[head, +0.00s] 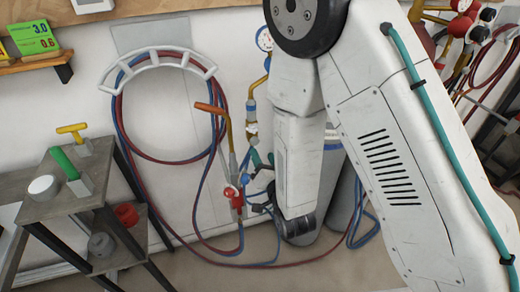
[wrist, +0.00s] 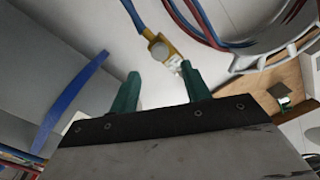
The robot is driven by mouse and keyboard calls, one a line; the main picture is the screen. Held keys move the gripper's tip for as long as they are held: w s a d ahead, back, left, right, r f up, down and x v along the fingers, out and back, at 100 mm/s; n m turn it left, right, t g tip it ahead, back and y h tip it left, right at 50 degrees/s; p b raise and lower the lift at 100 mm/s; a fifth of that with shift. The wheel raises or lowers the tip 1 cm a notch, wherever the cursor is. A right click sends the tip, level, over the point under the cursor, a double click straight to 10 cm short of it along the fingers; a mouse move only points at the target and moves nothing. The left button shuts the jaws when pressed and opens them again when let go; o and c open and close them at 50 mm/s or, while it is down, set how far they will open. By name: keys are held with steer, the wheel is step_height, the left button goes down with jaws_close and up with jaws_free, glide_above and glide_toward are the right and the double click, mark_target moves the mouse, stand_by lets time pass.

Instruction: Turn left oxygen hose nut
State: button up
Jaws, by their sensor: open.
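My gripper (head: 263,157) has teal fingers, which show in the head view just below a brass fitting (head: 251,127) on the line under a round gauge (head: 264,39). In the wrist view the gripper (wrist: 160,72) is open and empty. A brass fitting (wrist: 160,47) with a blue hose (wrist: 133,15) lies beyond the fingertips, in line with the gap and nearer the right finger. Its pale end comes close to that finger; I cannot tell whether they touch. Which part is the left oxygen hose nut is not clear.
Red and blue hoses (head: 117,125) hang on a white wall rack (head: 205,68). An orange-tipped torch (head: 211,108) and red valve (head: 232,193) are left of my gripper. Grey cylinders (head: 340,200) stand behind my arm.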

mark_target(255, 142)
steer(key=shift+v, duration=0.9)
steer(key=w+n, duration=0.2)
steer(key=w+a+n, duration=0.1)
steer(key=w+n, duration=0.2)
steer(key=w+a+n, duration=0.1)
steer(key=w+n, duration=0.1)
steer(key=shift+w+a, duration=0.2)
steer(key=c, duration=1)
